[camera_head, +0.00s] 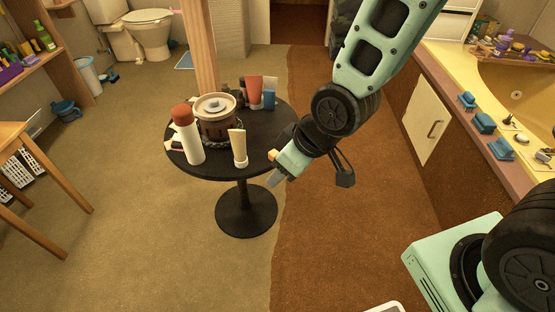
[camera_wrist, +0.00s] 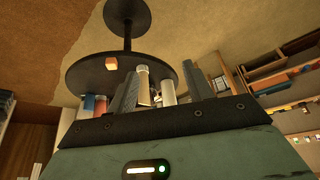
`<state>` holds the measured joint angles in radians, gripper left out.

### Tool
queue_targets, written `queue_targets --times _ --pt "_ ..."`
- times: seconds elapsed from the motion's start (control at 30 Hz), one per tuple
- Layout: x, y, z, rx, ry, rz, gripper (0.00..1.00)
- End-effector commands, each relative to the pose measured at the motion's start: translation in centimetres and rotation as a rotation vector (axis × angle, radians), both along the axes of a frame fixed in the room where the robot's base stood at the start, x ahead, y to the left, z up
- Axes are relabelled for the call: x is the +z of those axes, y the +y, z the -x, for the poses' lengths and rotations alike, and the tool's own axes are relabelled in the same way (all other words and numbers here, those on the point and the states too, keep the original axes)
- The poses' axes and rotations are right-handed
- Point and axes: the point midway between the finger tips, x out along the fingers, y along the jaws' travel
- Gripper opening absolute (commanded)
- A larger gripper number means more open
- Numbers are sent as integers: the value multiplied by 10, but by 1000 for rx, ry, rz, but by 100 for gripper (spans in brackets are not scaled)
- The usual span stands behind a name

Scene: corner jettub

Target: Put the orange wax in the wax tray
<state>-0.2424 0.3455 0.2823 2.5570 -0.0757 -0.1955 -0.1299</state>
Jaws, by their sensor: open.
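The orange wax (camera_head: 272,155) is a small block at the right edge of the round black table (camera_head: 215,170). In the wrist view, the orange wax (camera_wrist: 111,63) sits near the table rim, left of the fingers. My gripper (camera_head: 276,174) is at the table's right edge, close beside the wax. In the wrist view my gripper (camera_wrist: 162,80) has its grey fingers apart, with nothing visibly held between them. A lidded round pot (camera_head: 216,118) stands mid-table. I cannot make out which thing is the wax tray.
A red-capped white bottle (camera_head: 188,137), a cream tube (camera_head: 239,148), a red container (camera_head: 254,91) and a blue one (camera_head: 269,99) crowd the table. A wooden post (camera_head: 201,45) rises behind. A tub counter (camera_head: 465,115) stands at right. The carpet in front is clear.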

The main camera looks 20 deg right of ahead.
Motion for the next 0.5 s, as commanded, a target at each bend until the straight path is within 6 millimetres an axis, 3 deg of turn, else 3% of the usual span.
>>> queue_targets --times 0.03,0.23,0.5 --pt "-20 -4 -12 -4 -31 -28 51" --pt "-70 -16 -54 -18 -228 -165 51" --pt "-117 -49 -73 -93 -503 -347 51"
